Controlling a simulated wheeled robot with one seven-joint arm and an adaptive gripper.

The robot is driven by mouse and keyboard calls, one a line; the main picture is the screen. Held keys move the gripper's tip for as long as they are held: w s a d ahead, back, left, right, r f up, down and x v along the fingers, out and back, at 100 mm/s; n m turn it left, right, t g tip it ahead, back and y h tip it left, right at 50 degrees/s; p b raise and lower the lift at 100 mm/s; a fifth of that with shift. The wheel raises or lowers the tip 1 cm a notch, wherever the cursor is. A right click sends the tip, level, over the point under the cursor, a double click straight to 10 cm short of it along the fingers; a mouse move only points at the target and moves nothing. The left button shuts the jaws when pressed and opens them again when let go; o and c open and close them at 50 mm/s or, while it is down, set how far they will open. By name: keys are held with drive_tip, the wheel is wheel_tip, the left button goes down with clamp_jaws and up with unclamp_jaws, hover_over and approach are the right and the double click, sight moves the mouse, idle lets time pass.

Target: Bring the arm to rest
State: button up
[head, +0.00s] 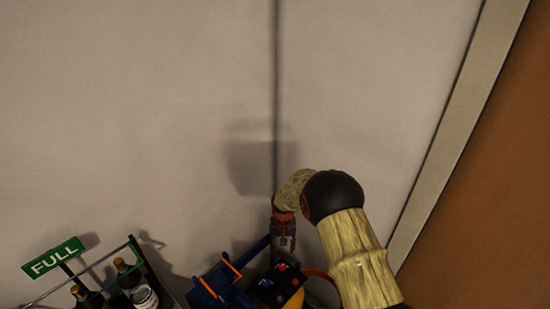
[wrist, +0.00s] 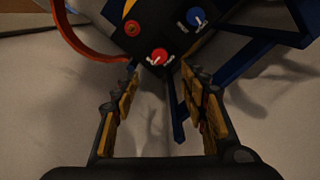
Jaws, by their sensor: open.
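My gripper (wrist: 160,78) is open and empty in the wrist view, its two fingers apart with bare floor showing between them. Ahead of the fingertips is the gauge rig's black panel (wrist: 150,34), with a red knob (wrist: 159,56) and a blue knob (wrist: 196,17). I cannot tell how far the fingertips are from the panel. In the head view my arm bends over at the lower middle, and its wrist end points down at the rig (head: 290,283).
The rig has a blue frame (wrist: 262,45) and a red-orange hose (wrist: 73,36). At the head view's lower left, a rack holds dark bottles (head: 139,288) beside a green FULL sign (head: 53,257). A brown surface (head: 490,210) lies at the right. The pale area above is clear.

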drive_tip(key=s+d+f+g, duration=0.1)
drive_tip(key=s+g, duration=0.1)
drive_tip(key=s, duration=0.4)
drive_tip(key=s+d+r+t, duration=0.2)
drive_tip(key=s+d+r, duration=0.2)
drive_tip(key=s+r, duration=0.6)
drive_tip(key=s+d+r+t, duration=0.3)
drive_tip(key=s+r, duration=0.7)
drive_tip(key=r, duration=0.8)
drive_tip(key=s+d+r+t, duration=0.2)
drive_tip(key=s+d+r, duration=0.3)
drive_tip(key=s+r, duration=0.5)
wheel_tip(320, 180, up, 4)
drive_tip(key=shift+s+d+r+t, duration=0.2)
drive_tip(key=shift+t, duration=0.1)
